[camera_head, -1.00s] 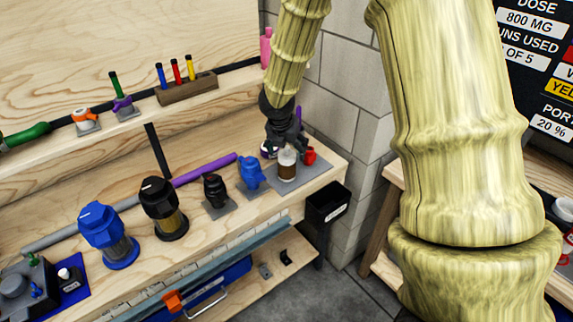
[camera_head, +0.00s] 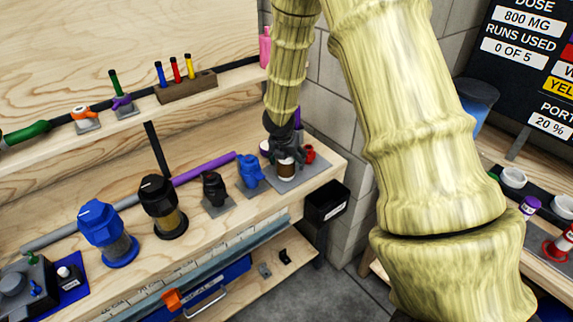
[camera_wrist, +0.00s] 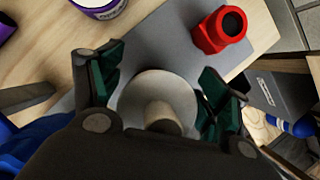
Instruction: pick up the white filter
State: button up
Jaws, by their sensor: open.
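The white filter (camera_head: 286,171) has a white top and a brown, clear-looking lower body. It stands upright on a grey plate (camera_head: 309,173) near the right end of the workbench. In the wrist view its round white top (camera_wrist: 160,92) with a central knob lies between my fingers. My gripper (camera_head: 286,158) is directly over the filter, pointing down. In the wrist view my gripper (camera_wrist: 160,88) is open, with green-padded fingers left and right of the filter. Gaps still show, and the filter's lower body is hidden there.
A red fitting (camera_wrist: 221,29) stands close on the right, and a white-and-purple cup (camera_wrist: 100,6) behind left. A blue valve (camera_head: 250,170) is left of the filter on the bench. A black bin (camera_head: 327,202) hangs at the bench's right end.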

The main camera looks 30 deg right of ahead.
jog(key=shift+w, duration=0.1)
jog(key=c, duration=1.1)
